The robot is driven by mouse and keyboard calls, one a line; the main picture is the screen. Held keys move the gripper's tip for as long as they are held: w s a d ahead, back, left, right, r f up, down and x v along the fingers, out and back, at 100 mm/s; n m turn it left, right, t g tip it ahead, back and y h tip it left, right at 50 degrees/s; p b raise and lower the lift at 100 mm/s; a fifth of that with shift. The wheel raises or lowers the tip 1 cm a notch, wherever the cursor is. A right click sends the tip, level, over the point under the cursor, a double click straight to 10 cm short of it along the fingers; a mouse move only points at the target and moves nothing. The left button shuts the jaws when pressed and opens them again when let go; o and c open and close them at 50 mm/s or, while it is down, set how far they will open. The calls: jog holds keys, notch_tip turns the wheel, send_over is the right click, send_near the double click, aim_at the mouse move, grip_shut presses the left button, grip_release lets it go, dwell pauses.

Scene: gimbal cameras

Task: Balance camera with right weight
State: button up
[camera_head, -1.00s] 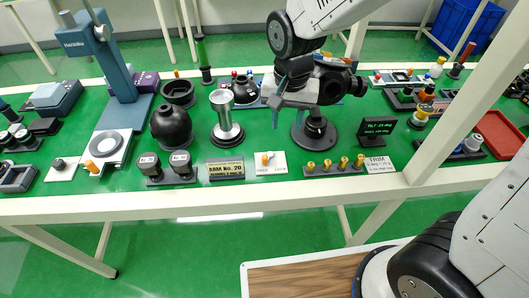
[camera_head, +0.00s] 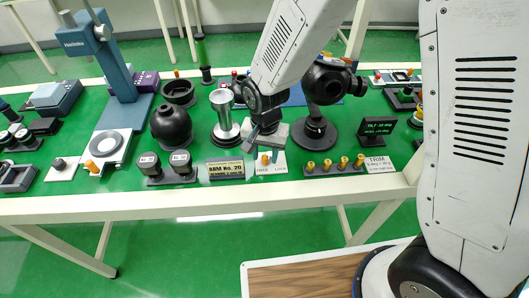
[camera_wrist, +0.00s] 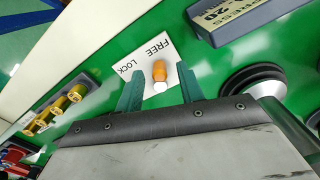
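The black gimbal camera (camera_head: 330,82) stands on a round black base in the head view. Several yellow trim weights (camera_head: 335,165) stand in a black rack in front of it. A small tilt display (camera_head: 376,128) stands at its right, its digits too small to read surely. An orange lever (camera_head: 265,159) sits on a white FREE/LOCK plate (camera_wrist: 150,47); the lever also shows in the wrist view (camera_wrist: 159,71). My gripper (camera_head: 262,142) is open and empty above the plate. In the wrist view its green fingers (camera_wrist: 158,85) are apart, one on each side of the lever; contact cannot be told.
A silver stand (camera_head: 224,118) is just left of my gripper. A nameplate block (camera_head: 226,168) and two dark labelled weights (camera_head: 165,167) stand further left. A TRIM card (camera_head: 379,165) lies right of the rack.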

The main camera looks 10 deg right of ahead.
grip_shut()
jog(key=shift+n, duration=0.3)
jog(key=n, duration=0.1)
jog(key=d+n, duration=0.1)
jog(key=n, duration=0.3)
jog(key=shift+s+d, duration=0.3)
jog(key=n, duration=0.2)
jog(key=d+n, duration=0.1)
jog(key=n, duration=0.3)
jog(key=shift+w+d, duration=0.2)
jog(key=shift+d, duration=0.15)
jog(key=shift+n, duration=0.3)
